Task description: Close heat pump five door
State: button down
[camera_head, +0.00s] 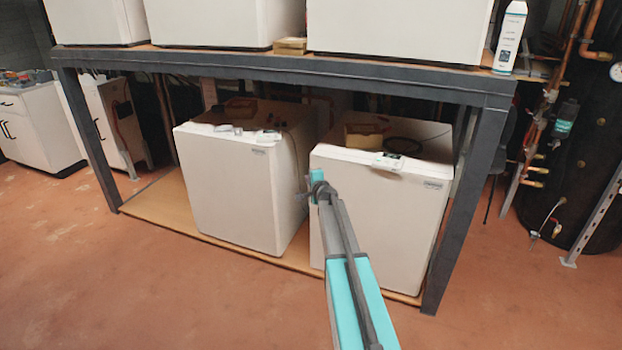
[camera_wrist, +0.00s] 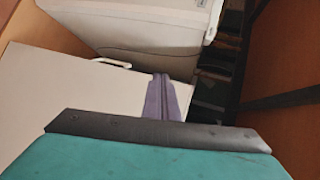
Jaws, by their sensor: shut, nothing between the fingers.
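Two white heat pumps stand on the lower board: a left one (camera_head: 225,185) and a right one (camera_head: 375,210). I cannot read which is number five. Their fronts look flat, and no door stands clearly ajar in the head view. My gripper (camera_head: 318,183) is at the upper left edge of the right unit's front, near the gap between the units. The wrist view shows my shut, empty gripper (camera_wrist: 161,78) over a pale flat panel (camera_wrist: 60,105), with a white casing (camera_wrist: 140,25) beyond it. Whether the fingers touch the panel is unclear.
A dark metal frame (camera_head: 280,65) surrounds the units, with its right leg (camera_head: 465,200) close to the right unit. More white units (camera_head: 400,25) stand above. Pipes and a black tank (camera_head: 585,170) are at the right. The red floor (camera_head: 200,300) in front is clear.

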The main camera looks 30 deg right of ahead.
jog(key=shift+s+a+r, duration=0.25)
jog(key=shift+s+a, duration=0.3)
jog(key=shift+a, duration=0.1)
jog(key=shift+s+a+r, duration=0.3)
jog(key=shift+s+a, duration=0.2)
jog(key=shift+a, duration=0.15)
jog(key=shift+s+a+r, duration=0.25)
jog(key=shift+s+a, duration=0.3)
jog(key=shift+a, duration=0.1)
